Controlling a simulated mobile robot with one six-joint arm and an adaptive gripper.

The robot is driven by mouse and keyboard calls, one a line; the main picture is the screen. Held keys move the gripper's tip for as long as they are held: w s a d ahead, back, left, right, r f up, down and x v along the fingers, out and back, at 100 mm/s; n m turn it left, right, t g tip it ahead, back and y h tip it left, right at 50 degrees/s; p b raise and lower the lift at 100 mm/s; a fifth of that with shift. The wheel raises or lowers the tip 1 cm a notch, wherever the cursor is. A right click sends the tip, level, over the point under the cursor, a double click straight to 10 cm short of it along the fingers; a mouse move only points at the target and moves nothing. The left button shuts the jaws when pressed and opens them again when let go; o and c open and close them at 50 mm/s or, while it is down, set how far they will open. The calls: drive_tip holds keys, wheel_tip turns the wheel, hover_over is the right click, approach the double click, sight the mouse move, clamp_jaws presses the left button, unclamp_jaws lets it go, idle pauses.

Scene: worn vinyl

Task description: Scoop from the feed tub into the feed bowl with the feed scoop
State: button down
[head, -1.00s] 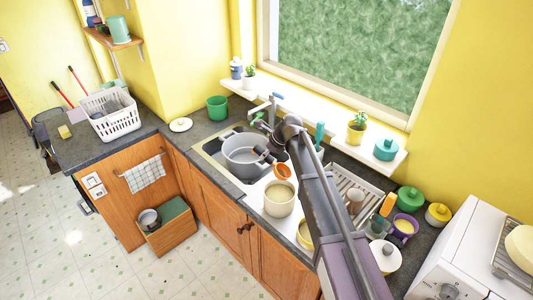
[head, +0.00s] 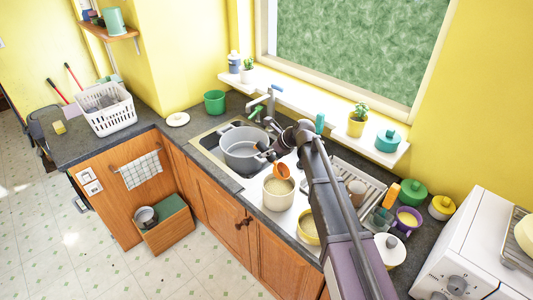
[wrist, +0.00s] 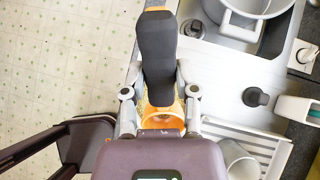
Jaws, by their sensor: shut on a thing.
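The cream feed tub (head: 272,199) stands on the counter beside the sink. The feed scoop (head: 283,169), orange, is tilted with its lower part at the tub's opening; whether it touches the feed is unclear. My gripper (head: 268,153) is shut on the scoop above the tub. In the wrist view my gripper (wrist: 159,97) has a finger on each side of the scoop; a dark grip and the scoop's orange part (wrist: 160,121) show, with the tub mostly hidden beneath. A yellow bowl (head: 305,238), probably the feed bowl, stands right of the tub, partly hidden by my arm.
A grey pot (head: 240,158) sits in the sink, close behind my gripper. A dish rack (head: 362,174), a purple mug (head: 416,229) and lidded pots crowd the right. The windowsill (head: 290,108) holds plants. Floor at left is mostly clear.

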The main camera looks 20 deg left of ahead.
drive_tip(key=shift+s+d+f+y+b, duration=0.1)
drive_tip(key=shift+d+f+y+b, duration=0.35)
drive_tip(key=shift+b, duration=0.5)
drive_tip(key=shift+d+f+y+b, duration=0.15)
drive_tip(key=shift+f+y+b, duration=0.2)
drive_tip(key=shift+f+b, duration=0.45)
wheel_tip(320, 180, down, 8)
drive_tip(key=b, duration=0.8)
drive_tip(key=shift+f+b, duration=0.1)
drive_tip(key=shift+b, duration=0.25)
drive_tip(key=a+r+h+p, duration=0.5)
drive_tip(key=h+p, duration=0.5)
drive_tip(key=p, duration=0.2)
drive_tip(key=shift+w+a+g, duration=0.15)
drive_tip(key=shift+w+g, duration=0.1)
drive_tip(key=shift+g, duration=0.15)
idle(1.1)
